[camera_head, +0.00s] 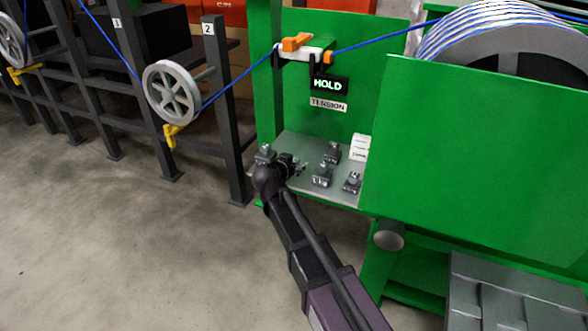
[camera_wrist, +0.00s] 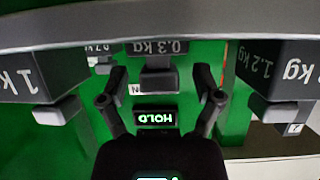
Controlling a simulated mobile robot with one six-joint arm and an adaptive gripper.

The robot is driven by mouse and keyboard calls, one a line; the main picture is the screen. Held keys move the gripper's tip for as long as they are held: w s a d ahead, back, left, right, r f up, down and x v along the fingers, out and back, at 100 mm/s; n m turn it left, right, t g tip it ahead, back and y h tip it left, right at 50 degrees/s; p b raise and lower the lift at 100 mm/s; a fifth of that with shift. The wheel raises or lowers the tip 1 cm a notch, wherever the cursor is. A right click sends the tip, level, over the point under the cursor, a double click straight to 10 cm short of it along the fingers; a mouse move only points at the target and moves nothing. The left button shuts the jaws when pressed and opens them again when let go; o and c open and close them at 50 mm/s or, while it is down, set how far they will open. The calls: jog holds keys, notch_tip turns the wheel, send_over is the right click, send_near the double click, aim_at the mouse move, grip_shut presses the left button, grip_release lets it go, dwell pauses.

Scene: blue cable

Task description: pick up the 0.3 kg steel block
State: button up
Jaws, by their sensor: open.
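The steel block marked 0.3 kg (camera_wrist: 150,70) is near the top middle of the wrist view, where the picture is upside down. My gripper (camera_wrist: 159,82) is open, with one finger on each side of the block's line and nothing held between them. The fingertips look apart from the block; the remaining gap is hard to judge. In the head view my gripper (camera_head: 292,166) is over the left part of the grey shelf (camera_head: 290,145). There the labels are too small to read, so I cannot tell which block is the 0.3 kg one.
In the wrist view, blocks marked 1 kg (camera_wrist: 40,75) and 1.2 kg (camera_wrist: 275,70) flank it, and a 0.7 kg block (camera_wrist: 100,57) is at upper left. A HOLD display (camera_head: 328,85) is on the green panel behind. A green housing (camera_head: 470,160) bounds the shelf's right.

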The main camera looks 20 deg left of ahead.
dwell(0.4)
grip_shut()
jog(key=shift+r, duration=0.2)
notch_tip(320, 180, up, 3)
jog(key=p, duration=0.3)
jog(key=s+d+r+p, duration=0.1)
jog(key=s+d, duration=0.1)
jog(key=s, duration=0.5)
jog(key=s+d+p, duration=0.1)
jog(key=s+d, duration=0.1)
jog(key=s, duration=0.6)
jog(key=shift+s+r, duration=0.3)
jog(key=shift+r, duration=0.05)
